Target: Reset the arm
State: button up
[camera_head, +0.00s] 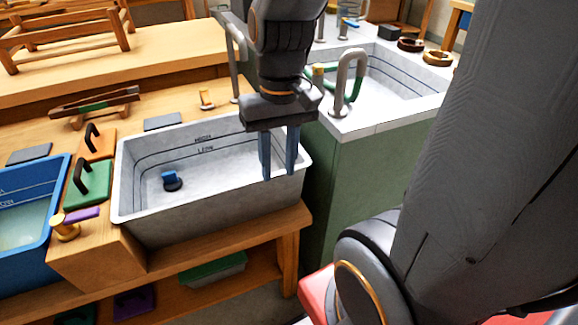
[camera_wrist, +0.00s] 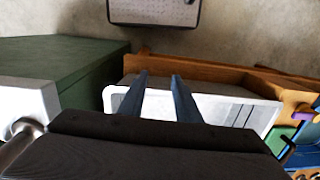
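My gripper (camera_head: 279,170) points down over the right end of a grey basin (camera_head: 200,216) in the head view. Its two fingers stand apart with nothing visible between them. In the wrist view my gripper (camera_wrist: 160,80) also shows two separate blue-grey fingers, over the white rim of the basin (camera_wrist: 210,100). My arm comes in from the right of the head view and its wrist hangs at the top middle.
A small blue-topped stopper (camera_head: 172,181) lies in the basin. A blue tub (camera_head: 35,215) is at left, beside green (camera_head: 88,190) and orange (camera_head: 97,146) handled blocks. A green cabinet (camera_head: 365,175) with a white sink and metal posts (camera_head: 347,80) stands close to the right.

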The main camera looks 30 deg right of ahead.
jog(key=shift+s+d+f, duration=0.15)
jog(key=shift+s+d, duration=0.6)
jog(key=shift+s, duration=0.15)
jog(key=shift+n+h, duration=0.3)
jog(key=shift+n, duration=0.2)
jog(key=r+p, duration=0.1)
jog(key=p, duration=0.2)
jog(key=a+r+p, duration=0.1)
jog(key=r+p, duration=0.1)
jog(key=p, duration=0.1)
jog(key=s+a+r+p, duration=0.1)
jog(key=r+p, duration=0.1)
jog(key=p, duration=0.1)
jog(key=shift+r+p, duration=0.15)
jog(key=shift+p, duration=0.15)
